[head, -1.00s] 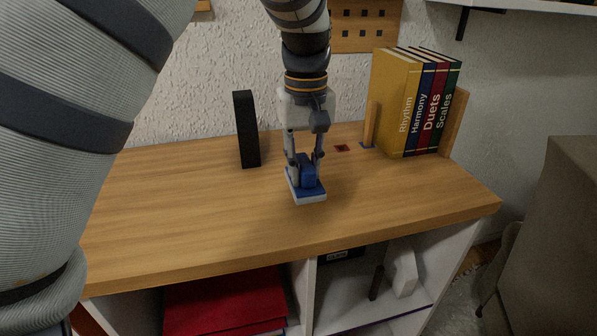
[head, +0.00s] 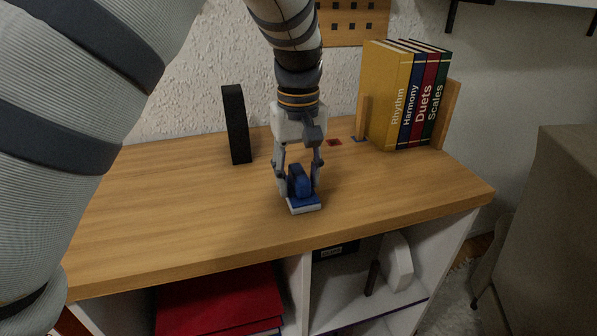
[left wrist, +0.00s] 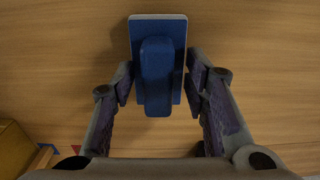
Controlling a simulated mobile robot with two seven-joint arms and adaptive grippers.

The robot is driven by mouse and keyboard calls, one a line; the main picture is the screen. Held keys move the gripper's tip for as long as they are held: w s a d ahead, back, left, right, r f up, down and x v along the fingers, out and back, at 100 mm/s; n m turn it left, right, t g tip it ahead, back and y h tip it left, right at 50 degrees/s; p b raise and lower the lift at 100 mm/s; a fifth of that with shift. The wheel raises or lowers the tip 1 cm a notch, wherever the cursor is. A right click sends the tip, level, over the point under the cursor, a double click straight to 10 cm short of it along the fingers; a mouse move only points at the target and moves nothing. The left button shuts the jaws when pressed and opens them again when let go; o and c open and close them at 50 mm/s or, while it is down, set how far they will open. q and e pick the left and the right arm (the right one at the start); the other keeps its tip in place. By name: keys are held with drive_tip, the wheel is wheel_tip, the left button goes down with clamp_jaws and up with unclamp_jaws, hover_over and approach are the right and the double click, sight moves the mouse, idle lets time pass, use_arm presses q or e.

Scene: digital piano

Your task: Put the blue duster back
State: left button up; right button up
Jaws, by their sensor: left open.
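The blue duster (head: 303,203), with a raised blue handle and a pale lower edge, lies flat on the wooden tabletop near the front. My left gripper (head: 299,186) is open and comes down over it. In the left wrist view the duster (left wrist: 157,70) shows from above. The fingertips of my left gripper (left wrist: 159,85) are on either side of the handle, with a gap on both sides. My right gripper is not in view.
A black upright block (head: 236,125) stands at the back left. Books (head: 385,95) stand between wooden bookends at the right. A red mark (head: 334,142) and a blue mark (head: 360,139) lie before them. The tabletop (head: 150,205) is clear on the left.

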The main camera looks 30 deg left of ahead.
sight(298, 173)
use_arm(q)
wheel_tip(298, 173, up, 12)
idle(0.3)
